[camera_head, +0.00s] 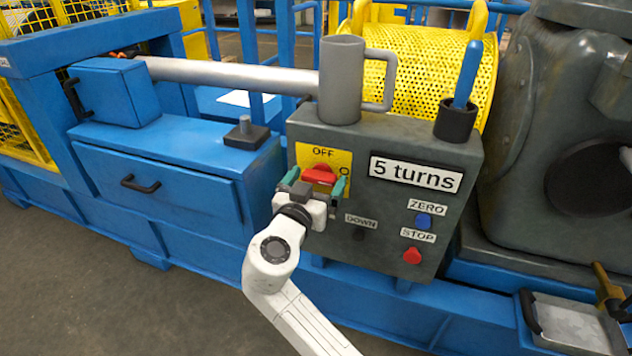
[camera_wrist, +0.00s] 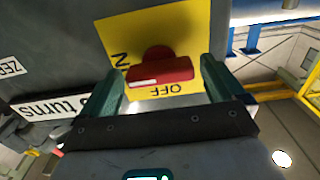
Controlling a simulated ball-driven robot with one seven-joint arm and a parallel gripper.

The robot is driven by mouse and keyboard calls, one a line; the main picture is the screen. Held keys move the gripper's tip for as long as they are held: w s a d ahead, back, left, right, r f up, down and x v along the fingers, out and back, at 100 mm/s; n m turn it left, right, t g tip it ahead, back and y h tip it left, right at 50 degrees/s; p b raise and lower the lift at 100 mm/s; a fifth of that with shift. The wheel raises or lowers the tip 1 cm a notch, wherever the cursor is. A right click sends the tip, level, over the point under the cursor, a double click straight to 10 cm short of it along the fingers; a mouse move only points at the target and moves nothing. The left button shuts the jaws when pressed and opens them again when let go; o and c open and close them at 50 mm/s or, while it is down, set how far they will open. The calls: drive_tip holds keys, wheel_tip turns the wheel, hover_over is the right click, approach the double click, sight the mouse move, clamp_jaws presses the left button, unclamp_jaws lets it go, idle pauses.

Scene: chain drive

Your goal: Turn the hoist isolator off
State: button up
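The hoist isolator is a red knob (camera_head: 319,174) on a yellow plate (camera_head: 335,158) at the upper left of the grey control box (camera_head: 436,180). OFF is printed at the plate's top; a partly hidden label is at its right. In the wrist view the red knob (camera_wrist: 160,74) lies roughly crosswise, with its white mark at the end beside the "N", and OFF reads upside down. My gripper (camera_head: 312,183) is open in front of the knob, one green finger beside each end. I cannot tell whether the fingers touch it.
A grey mug (camera_head: 342,82) and a dark cup (camera_head: 456,122) with a blue-handled tool stand on the box. Its face holds a "5 turns" sign (camera_head: 416,174), a DOWN button (camera_head: 359,234), a blue ZERO button (camera_head: 424,221) and a red STOP button (camera_head: 412,255).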

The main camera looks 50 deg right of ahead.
drive_tip(key=c, duration=0.9)
drive_tip(key=shift+n, duration=0.3)
drive_tip(key=n+p, duration=0.1)
drive_tip(key=n, duration=0.2)
drive_tip(key=shift+r+n+p, duration=0.1)
drive_tip(key=shift+n+p, duration=0.2)
drive_tip(key=n+p, duration=0.2)
drive_tip(key=n, duration=0.2)
drive_tip(key=shift+w+r, duration=0.1)
drive_tip(key=n+p, duration=0.4)
drive_tip(key=n, duration=0.1)
drive_tip(key=shift+n, duration=0.4)
drive_tip(key=shift+n+p, duration=1.25)
drive_tip(key=shift+n, duration=0.65)
drive_tip(key=shift+f, duration=0.2)
